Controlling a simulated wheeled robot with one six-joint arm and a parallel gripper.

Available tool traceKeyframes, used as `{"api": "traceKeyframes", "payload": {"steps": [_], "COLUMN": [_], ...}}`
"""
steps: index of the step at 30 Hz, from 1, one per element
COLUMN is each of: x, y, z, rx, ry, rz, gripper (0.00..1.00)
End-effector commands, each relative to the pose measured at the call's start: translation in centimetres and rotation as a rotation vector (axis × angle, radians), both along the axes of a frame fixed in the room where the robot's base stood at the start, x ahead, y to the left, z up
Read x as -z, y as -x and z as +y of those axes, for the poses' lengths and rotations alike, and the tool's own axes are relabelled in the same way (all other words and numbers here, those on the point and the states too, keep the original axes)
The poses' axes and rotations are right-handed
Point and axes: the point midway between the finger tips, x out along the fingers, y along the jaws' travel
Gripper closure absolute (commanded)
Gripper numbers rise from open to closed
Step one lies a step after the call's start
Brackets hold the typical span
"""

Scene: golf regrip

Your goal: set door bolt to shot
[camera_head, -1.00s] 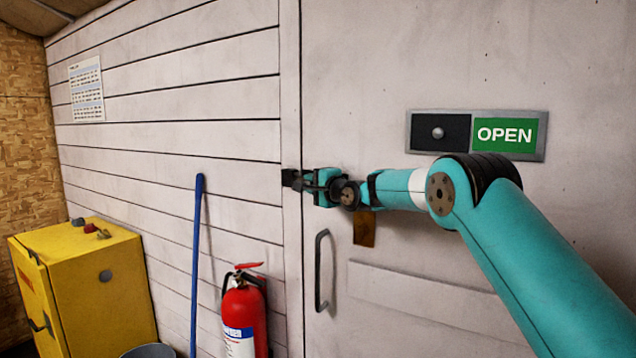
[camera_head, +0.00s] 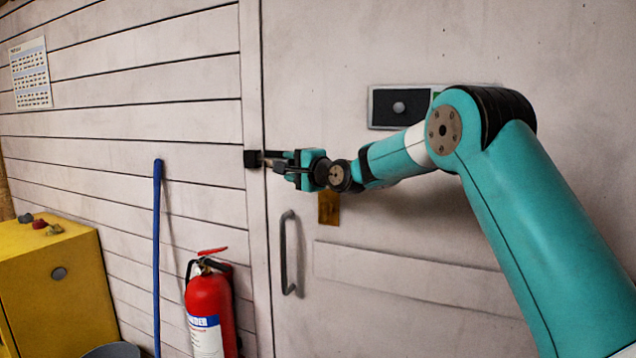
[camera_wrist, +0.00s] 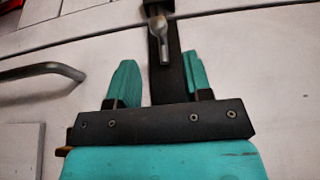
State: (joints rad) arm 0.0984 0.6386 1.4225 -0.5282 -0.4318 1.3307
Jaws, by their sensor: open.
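The door bolt (camera_head: 270,155) is a dark bar at the door's left edge, with a dark keeper (camera_head: 252,159) on the frame beside it. In the wrist view the bolt shows as a dark strip with a grey metal knob (camera_wrist: 159,40) standing out from it. My gripper (camera_head: 285,165) is in front of the bolt and hides part of it in the head view. In the wrist view my gripper (camera_wrist: 159,82) is open, one teal finger on each side of the dark strip. The knob lies between and just beyond the fingertips, and no contact is visible.
A grey door handle (camera_head: 288,252) stands out below my gripper. A brass plate (camera_head: 328,208) is on the door under my wrist. A sliding sign (camera_head: 399,107) is above my arm. A red extinguisher (camera_head: 210,305), blue pole (camera_head: 157,250) and yellow cabinet (camera_head: 60,285) stand left.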

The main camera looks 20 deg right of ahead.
Motion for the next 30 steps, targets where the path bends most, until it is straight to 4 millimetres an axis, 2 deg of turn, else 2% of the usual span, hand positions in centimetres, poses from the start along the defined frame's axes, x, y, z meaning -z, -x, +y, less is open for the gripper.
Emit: {"api": "traceKeyframes", "payload": {"steps": [1, 6, 12, 18, 30], "x": [0.4, 0.4, 0.2, 0.1, 0.0], "y": [1.3, 5.1, 8.1, 9.1, 9.1], "z": [-0.6, -2.1, -3.3, -3.7, -3.6], "rx": [0.003, 0.003, 0.001, 0.001, 0.0], "ry": [-0.002, -0.001, -0.001, -0.001, 0.0], "rz": [-0.001, -0.002, -0.002, -0.001, -0.001], "gripper": [0.54, 0.54, 0.54, 0.54, 0.54]}}
